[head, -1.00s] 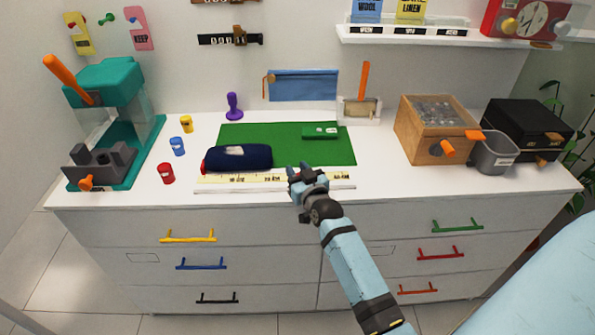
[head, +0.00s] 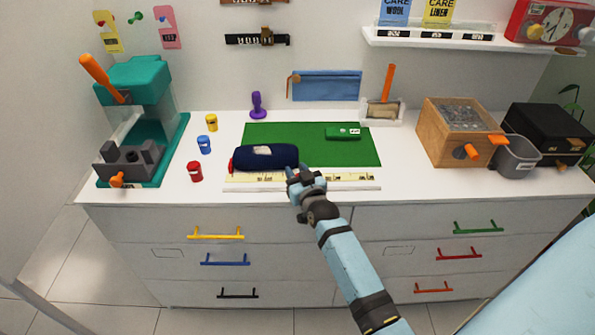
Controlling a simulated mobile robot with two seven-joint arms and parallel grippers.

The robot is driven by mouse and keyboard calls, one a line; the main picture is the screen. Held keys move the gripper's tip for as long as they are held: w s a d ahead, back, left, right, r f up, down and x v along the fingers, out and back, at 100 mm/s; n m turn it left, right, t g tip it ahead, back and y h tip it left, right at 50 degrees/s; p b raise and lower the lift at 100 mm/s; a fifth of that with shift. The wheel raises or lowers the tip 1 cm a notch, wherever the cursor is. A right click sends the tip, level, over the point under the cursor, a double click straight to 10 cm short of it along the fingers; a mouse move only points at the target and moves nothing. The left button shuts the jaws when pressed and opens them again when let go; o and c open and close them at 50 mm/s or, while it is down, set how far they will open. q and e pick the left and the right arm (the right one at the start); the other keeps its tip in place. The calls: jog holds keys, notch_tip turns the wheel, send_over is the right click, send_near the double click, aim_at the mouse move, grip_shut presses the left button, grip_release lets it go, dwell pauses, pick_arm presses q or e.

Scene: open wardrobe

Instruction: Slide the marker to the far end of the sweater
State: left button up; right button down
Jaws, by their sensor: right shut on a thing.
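The sweater (head: 268,158) is a dark navy rolled bundle with a pale patch and a red bit at its left end. It lies across the front edge of the green mat (head: 335,160). A pale ruler strip (head: 345,177) with dark printing runs along the front of the sweater and beyond its right end. My right gripper (head: 300,176) is shut at the ruler, close to the sweater's right end. It covers the marker, whose shape I cannot make out. Whether the gripper touches the sweater I cannot tell. My left gripper is not in view.
Red (head: 195,171), blue (head: 204,145) and yellow (head: 211,122) small containers stand left of the mat. A green box (head: 343,133) lies on the mat. A wooden box (head: 445,140) and a grey bin (head: 515,158) stand right. The white top right of the ruler is clear.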

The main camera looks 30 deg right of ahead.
jog(key=c, duration=0.9)
grip_release()
jog(key=shift+o, duration=0.2)
jog(key=shift+s, duration=0.25)
jog(key=s+a+p, duration=0.2)
jog(key=s+p, duration=0.4)
jog(key=s, duration=0.7)
